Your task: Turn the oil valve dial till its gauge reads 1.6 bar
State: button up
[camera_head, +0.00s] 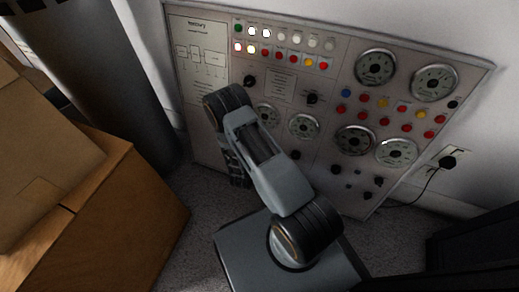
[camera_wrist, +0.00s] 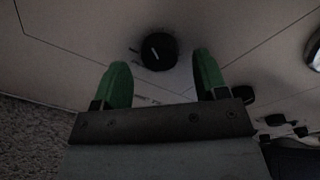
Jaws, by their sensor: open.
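In the wrist view my gripper (camera_wrist: 162,82) has two green fingers spread apart with nothing between their tips. A black round dial (camera_wrist: 159,52) with a white pointer mark sits on the pale panel just beyond the fingertips, roughly centred between them and apart from both. A small label beside it is too dark to read, so I cannot tell whether it is the oil valve dial. In the head view my arm covers part of the panel (camera_head: 340,92), and the gripper is hidden behind it. Several round gauges, such as one at upper right (camera_head: 434,82), show there; their readings are too small to read.
Cardboard boxes (camera_head: 110,215) stand at the left beside a dark cylinder (camera_head: 105,70). A black plug (camera_head: 447,162) with a cable is in the wall outlet at right. In the wrist view another black knob (camera_wrist: 243,94) lies right of the right finger.

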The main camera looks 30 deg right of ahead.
jog(key=shift+x, duration=0.9)
jog(key=shift+c, duration=0.2)
jog(key=c, duration=0.9)
